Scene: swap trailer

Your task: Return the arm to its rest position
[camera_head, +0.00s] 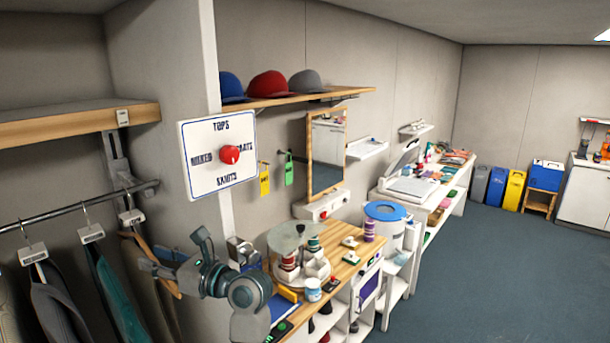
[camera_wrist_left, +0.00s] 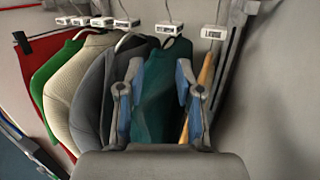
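My left gripper (camera_head: 150,252) reaches in front of the wooden counter in the head view, its fingers toward the hanging clothes at the left. In the left wrist view its two fingers (camera_wrist_left: 160,68) stand apart with a wide gap. A teal garment (camera_wrist_left: 163,95) shows between and behind them, and nothing appears gripped. Whether a finger touches the garment, I cannot tell. My right gripper is not in view.
A clothes rail (camera_head: 75,208) with labelled hangers is at the left, under a wooden shelf (camera_head: 60,127). A dial sign (camera_head: 205,135) is on the wall. A carousel (camera_head: 293,238) and small items crowd the counter. Blue floor (camera_head: 480,270) is clear at right.

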